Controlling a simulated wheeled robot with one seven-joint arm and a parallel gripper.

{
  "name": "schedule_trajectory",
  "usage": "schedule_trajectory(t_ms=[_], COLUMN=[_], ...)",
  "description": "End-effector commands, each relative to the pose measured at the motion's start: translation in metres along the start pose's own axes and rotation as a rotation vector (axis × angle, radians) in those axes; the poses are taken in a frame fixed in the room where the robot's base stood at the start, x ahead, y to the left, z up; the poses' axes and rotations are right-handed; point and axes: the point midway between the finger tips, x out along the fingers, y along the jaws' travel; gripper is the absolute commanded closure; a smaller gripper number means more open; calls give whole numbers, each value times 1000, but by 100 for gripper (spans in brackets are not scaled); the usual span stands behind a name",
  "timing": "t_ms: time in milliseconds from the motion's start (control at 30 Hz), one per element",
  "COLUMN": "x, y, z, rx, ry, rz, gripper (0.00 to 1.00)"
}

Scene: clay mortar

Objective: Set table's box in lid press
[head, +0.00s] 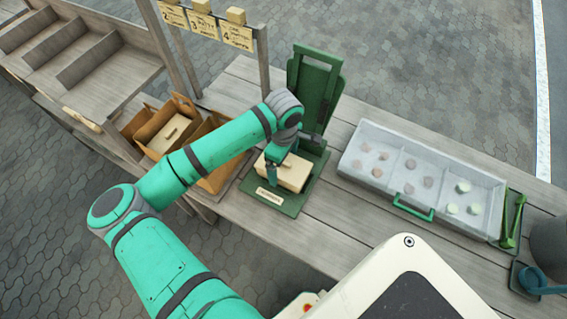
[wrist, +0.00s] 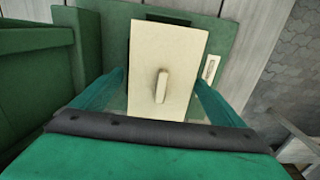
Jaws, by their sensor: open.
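A pale cream box (head: 290,174) with a small raised handle on its top sits on the green base of the lid press (head: 290,208). In the wrist view the box (wrist: 178,45) lies over the green base (wrist: 226,45), its handle near the middle. My gripper (head: 275,158) is just above the box's near left part. In the wrist view my gripper (wrist: 160,92) is open, with one finger on each side of the box. I cannot tell whether the fingers touch it. The press's tall green upright (head: 313,88) stands behind the box.
Open brown boxes (head: 207,180) stand left of the press, one holding a pale lidded piece. A clear tray (head: 415,172) with several round lumps lies to the right. A wooden post frame (head: 263,60) with signs stands behind. Bare planks lie between press and tray.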

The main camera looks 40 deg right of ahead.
Motion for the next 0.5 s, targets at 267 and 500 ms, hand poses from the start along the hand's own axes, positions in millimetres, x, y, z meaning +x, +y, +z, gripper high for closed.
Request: schedule_trajectory(t_ms=[267, 500], x=[-52, -94], y=[0, 0], z=[0, 0], rx=[1, -1], ry=[1, 0], rz=[2, 1], gripper=[7, 7])
